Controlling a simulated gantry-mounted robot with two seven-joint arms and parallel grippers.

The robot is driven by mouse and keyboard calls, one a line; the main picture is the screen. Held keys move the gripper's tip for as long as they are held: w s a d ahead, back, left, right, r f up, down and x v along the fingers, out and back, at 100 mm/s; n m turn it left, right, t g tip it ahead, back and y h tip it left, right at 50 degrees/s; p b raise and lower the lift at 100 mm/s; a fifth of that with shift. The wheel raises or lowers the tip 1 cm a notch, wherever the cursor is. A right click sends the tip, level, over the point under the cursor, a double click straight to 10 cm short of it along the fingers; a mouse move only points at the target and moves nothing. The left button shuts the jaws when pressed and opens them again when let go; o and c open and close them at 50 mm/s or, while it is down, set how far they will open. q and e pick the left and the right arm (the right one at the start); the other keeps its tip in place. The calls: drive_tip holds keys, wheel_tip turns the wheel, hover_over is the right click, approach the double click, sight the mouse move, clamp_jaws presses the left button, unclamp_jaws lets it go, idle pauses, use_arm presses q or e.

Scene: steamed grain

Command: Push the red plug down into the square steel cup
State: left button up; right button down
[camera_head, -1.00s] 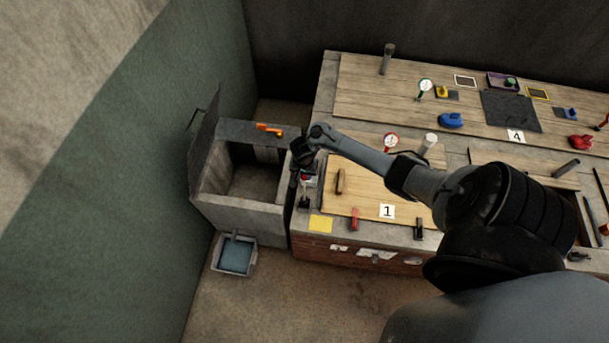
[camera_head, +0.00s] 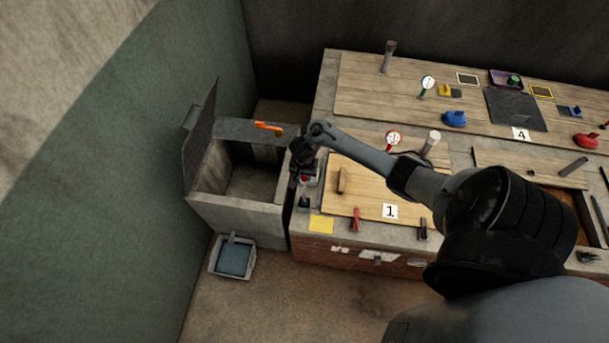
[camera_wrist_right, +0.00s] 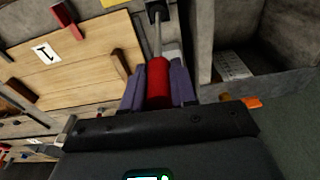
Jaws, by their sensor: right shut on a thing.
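The red plug (camera_wrist_right: 159,82) is a red cylinder between the two purple-grey fingers of my right gripper (camera_wrist_right: 158,88) in the right wrist view. The fingers are shut on it from both sides. A pale steel rod shows beyond the plug, running toward a small black block (camera_wrist_right: 155,10). In the head view my right gripper (camera_head: 304,168) is at the left end of the bench, with a bit of red showing just below it. A pale grey piece beside the plug may be the square steel cup; its opening is hidden. My left gripper is not in view.
An open stone bin (camera_head: 207,178) stands left of the bench, with an orange handle (camera_head: 268,127) at its back edge. A wooden board (camera_head: 365,188) with a brown handle (camera_head: 342,180) lies right of the gripper. A yellow square (camera_head: 321,224) lies near the front edge.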

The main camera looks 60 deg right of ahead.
drive_tip(key=shift+f, duration=0.8)
drive_tip(key=shift+f+b, duration=0.15)
drive_tip(key=shift+b, duration=0.2)
drive_tip(key=c, duration=0.8)
unclamp_jaws()
drive_tip(key=shift+c, duration=0.2)
drive_tip(key=shift+o, duration=0.2)
drive_tip(key=shift+f, duration=0.1)
drive_tip(key=r+p, duration=0.1)
drive_tip(key=r, duration=0.2)
drive_tip(key=r+p, duration=0.2)
drive_tip(key=r, duration=0.2)
drive_tip(key=a+r+p, duration=0.1)
drive_tip(key=r+p, duration=0.1)
drive_tip(key=r, duration=0.1)
drive_tip(key=shift+s+a+r, duration=0.1)
drive_tip(key=shift+s+r, duration=0.05)
drive_tip(key=shift+r, duration=0.25)
